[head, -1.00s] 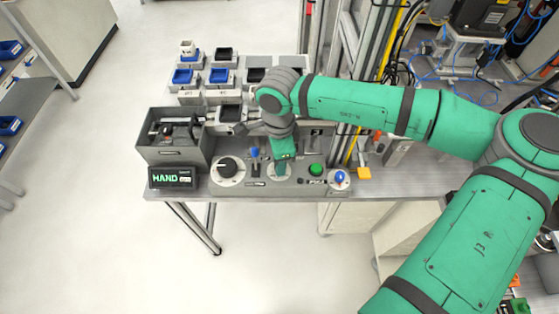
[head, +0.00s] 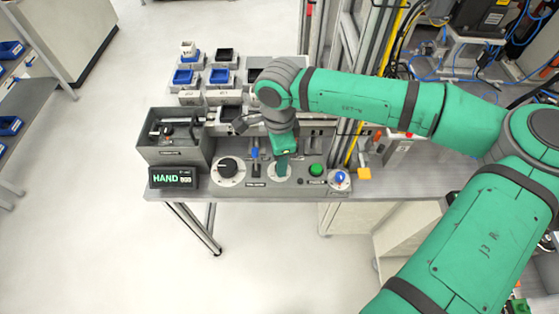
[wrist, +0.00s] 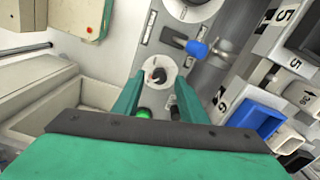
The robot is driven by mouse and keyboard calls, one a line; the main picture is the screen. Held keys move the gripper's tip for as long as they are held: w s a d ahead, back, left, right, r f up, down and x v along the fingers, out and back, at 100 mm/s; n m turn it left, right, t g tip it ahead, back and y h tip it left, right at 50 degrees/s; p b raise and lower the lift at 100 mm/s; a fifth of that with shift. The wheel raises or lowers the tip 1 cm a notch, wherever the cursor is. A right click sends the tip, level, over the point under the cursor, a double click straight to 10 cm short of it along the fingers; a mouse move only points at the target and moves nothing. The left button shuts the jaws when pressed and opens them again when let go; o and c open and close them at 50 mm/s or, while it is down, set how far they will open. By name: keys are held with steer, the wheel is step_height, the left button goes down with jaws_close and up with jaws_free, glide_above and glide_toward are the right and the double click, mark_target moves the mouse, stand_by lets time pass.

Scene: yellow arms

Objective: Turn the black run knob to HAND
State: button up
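A large black knob (head: 227,169) on a round white plate is at the left of the grey control panel (head: 205,186). A second round white dial plate (head: 272,178) is partly hidden under my gripper (head: 282,173). Labels are too small to read, so I cannot tell which is the run knob. A black display (head: 173,177) reads HAND in green. In the wrist view my gripper (wrist: 157,88) is open, with its green fingers spread either side of the second dial (wrist: 155,73). A small dark knob with a pale pointer shows there; I cannot tell whether the fingers touch it.
A blue-tipped lever (wrist: 196,48) stands near the second dial. A green button (head: 316,170) and a blue knob (head: 340,178) are to its right. A grey open box (head: 174,153) holding a mechanism is behind the display. Several small bins stand behind.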

step_height(320, 180, up, 9)
stand_by(0.3)
steer(key=shift+w+d, duration=0.1)
steer(key=shift+w, duration=0.05)
stand_by(0.3)
